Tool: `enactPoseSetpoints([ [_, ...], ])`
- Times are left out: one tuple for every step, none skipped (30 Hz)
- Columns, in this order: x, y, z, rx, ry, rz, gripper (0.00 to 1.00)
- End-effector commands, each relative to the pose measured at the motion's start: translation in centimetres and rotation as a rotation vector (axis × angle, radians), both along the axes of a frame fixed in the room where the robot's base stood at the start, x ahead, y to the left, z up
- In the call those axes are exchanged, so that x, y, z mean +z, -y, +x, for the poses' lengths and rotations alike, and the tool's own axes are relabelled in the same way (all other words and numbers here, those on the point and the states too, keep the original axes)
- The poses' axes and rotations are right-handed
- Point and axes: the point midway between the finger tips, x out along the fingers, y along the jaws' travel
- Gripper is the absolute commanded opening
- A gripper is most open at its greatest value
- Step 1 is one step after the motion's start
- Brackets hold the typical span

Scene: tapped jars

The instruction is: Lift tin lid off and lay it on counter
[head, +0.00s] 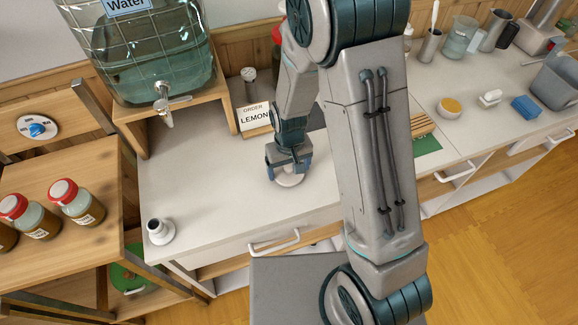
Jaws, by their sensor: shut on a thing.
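My gripper (284,173) points down close above the white counter (220,195), near the middle of the view. It is shut on a pale round piece, which looks like the tin lid (291,181). Only the lower edge of this piece shows below the fingers. The lid appears very low, at or just above the counter; I cannot tell whether it touches. I see no tin for certain; my arm covers part of the counter to the right of the gripper.
A large water jar with a tap (163,92) stands on a wooden stand at the back left. A LEMON order card (255,116) stands behind my gripper. A small grey-white fitting (159,231) sits at the counter's front left. Red-capped bottles (75,202) stand at far left. Counter left of my gripper is clear.

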Motion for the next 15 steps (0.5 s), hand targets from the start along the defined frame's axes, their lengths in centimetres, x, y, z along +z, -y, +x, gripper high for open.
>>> enactPoseSetpoints([
  [-0.21, 0.00, 0.00, 0.000, 0.000, 0.000, 0.57],
  [-0.28, 0.00, 0.00, 0.000, 0.000, 0.000, 0.57],
  [-0.36, 0.00, 0.00, 0.000, 0.000, 0.000, 0.57],
  [-0.43, 0.00, 0.00, 0.000, 0.000, 0.000, 0.57],
  [-0.49, 0.00, 0.00, 0.000, 0.000, 0.000, 0.57],
  [-0.57, 0.00, 0.00, 0.000, 0.000, 0.000, 0.57],
  [-0.63, 0.00, 0.00, 0.000, 0.000, 0.000, 0.57],
  [-0.69, 0.00, 0.00, 0.000, 0.000, 0.000, 0.57],
  [-0.77, 0.00, 0.00, 0.000, 0.000, 0.000, 0.57],
  [-0.83, 0.00, 0.00, 0.000, 0.000, 0.000, 0.57],
  [-0.89, 0.00, 0.00, 0.000, 0.000, 0.000, 0.57],
  [-0.97, 0.00, 0.00, 0.000, 0.000, 0.000, 0.57],
  [-1.03, 0.00, 0.00, 0.000, 0.000, 0.000, 0.57],
  [-1.09, 0.00, 0.00, 0.000, 0.000, 0.000, 0.57],
  [-1.08, 0.00, 0.00, 0.000, 0.000, 0.000, 0.85],
])
